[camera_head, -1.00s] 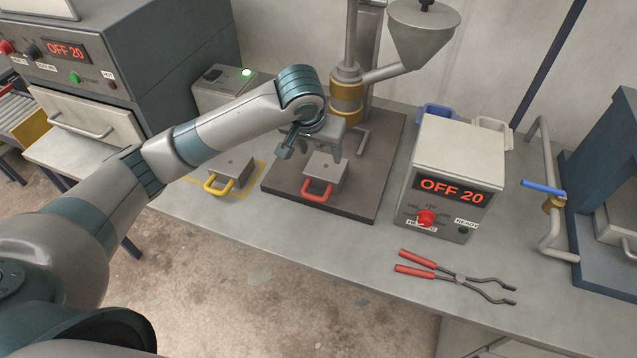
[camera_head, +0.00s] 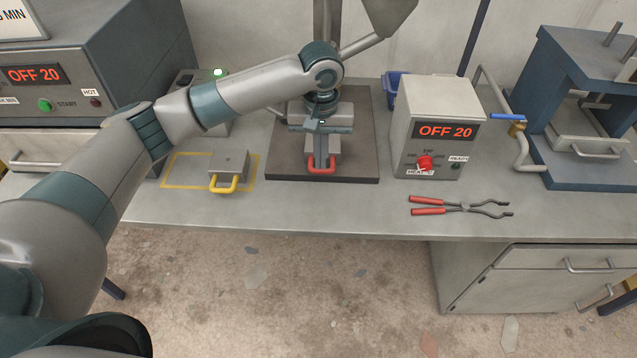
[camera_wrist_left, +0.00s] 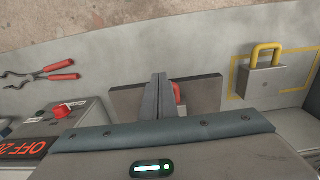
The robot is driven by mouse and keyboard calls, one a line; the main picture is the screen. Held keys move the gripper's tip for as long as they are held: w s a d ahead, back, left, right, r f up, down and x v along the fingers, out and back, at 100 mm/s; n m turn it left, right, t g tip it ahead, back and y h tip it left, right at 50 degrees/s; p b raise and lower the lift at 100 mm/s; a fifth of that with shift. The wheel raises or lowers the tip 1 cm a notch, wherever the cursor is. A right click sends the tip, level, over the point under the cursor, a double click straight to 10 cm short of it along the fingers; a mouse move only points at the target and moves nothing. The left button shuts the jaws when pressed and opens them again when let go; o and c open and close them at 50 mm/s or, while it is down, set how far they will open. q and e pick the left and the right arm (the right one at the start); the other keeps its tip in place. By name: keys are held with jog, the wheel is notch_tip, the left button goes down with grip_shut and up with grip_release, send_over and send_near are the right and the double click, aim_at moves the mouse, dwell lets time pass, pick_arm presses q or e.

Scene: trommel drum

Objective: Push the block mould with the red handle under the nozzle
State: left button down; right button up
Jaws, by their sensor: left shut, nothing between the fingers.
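The block mould with the red handle (camera_head: 321,171) stands on the dark base plate (camera_head: 356,165) of the press. Its grey block is mostly hidden by my left gripper (camera_head: 321,152), which points down over it. In the left wrist view the shut, empty fingers (camera_wrist_left: 159,82) overlap the mould, and only part of the red handle (camera_wrist_left: 177,93) shows beside them. I cannot tell whether they touch the mould. The nozzle is hidden behind my arm and gripper; the hopper (camera_head: 389,14) above shows. My right gripper is not in view.
A mould with a yellow handle (camera_head: 224,184) sits in a yellow outline on the left. A heater box (camera_head: 437,100) reading OFF 20 stands to the right, with red-handled tongs (camera_head: 464,207) before it.

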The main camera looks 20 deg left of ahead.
aim_at(334, 156)
pick_arm(q)
jog(key=shift+s+d+f, duration=0.1)
jog(key=shift+d, duration=0.1)
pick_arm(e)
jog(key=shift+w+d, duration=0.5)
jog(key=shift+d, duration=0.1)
